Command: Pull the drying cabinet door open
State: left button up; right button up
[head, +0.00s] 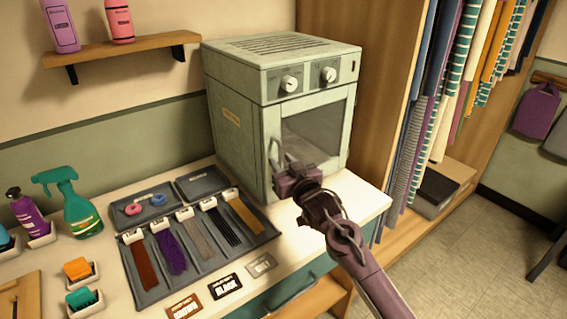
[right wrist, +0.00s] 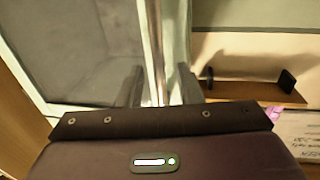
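The drying cabinet (head: 232,115) is a pale green box on the counter, with two knobs on top of its front. Its door (head: 318,128) has a dark window and looks shut. A vertical handle (head: 273,155) runs along the door's left side. My right gripper (head: 285,168) is at the handle's lower part and hides some of it. In the right wrist view my right gripper (right wrist: 157,86) has its fingers apart, with the upright handle bar (right wrist: 155,55) showing between them. Contact cannot be made out. My left gripper is not in view.
A grey tray (head: 150,285) with several coloured strips lies left of the cabinet. Spray bottles (head: 80,208) stand farther left. A shelf (head: 125,48) hangs on the wall. A wooden rack with hanging cloths (head: 435,110) stands close on the right. Floor (head: 470,240) is free at lower right.

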grip_shut()
dwell(0.3)
